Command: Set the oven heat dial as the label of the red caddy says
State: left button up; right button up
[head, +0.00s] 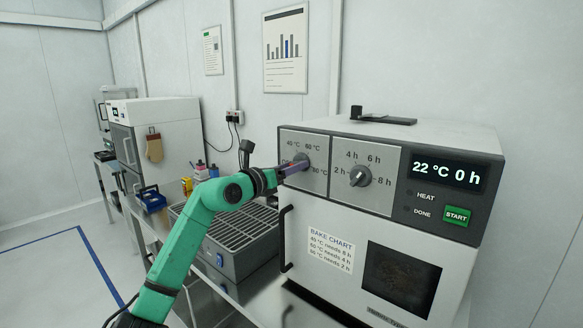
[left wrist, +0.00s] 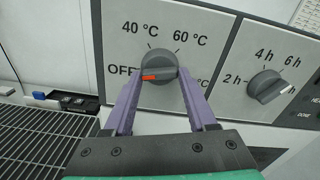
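The oven's heat dial (head: 301,160) is a dark round knob on the left grey panel, marked OFF, 40 °C, 60 °C and 80 °C. In the left wrist view the heat dial (left wrist: 158,67) has its red pointer end toward OFF. My left gripper (head: 287,170) is at the dial. In the left wrist view the purple fingers of my left gripper (left wrist: 159,75) stand open on either side of the dial, very near its edges; contact is not clear. I cannot make out a red caddy or its label. My right gripper is not in view.
The time dial (head: 360,176) is right of the heat dial. The oven display (head: 446,174) reads 22 °C 0 h, above a green START button (head: 457,215). A bake chart (head: 331,249) is on the oven front. A grated unit (head: 230,240) and blue caddy (head: 152,199) stand left.

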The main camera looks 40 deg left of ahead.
pick_arm(q)
jog(key=shift+m+b, duration=3.75)
jog(key=shift+m, duration=10.15)
jog(key=o, duration=1.4)
jog(key=shift+c, duration=0.2)
jog(key=shift+r, duration=0.1)
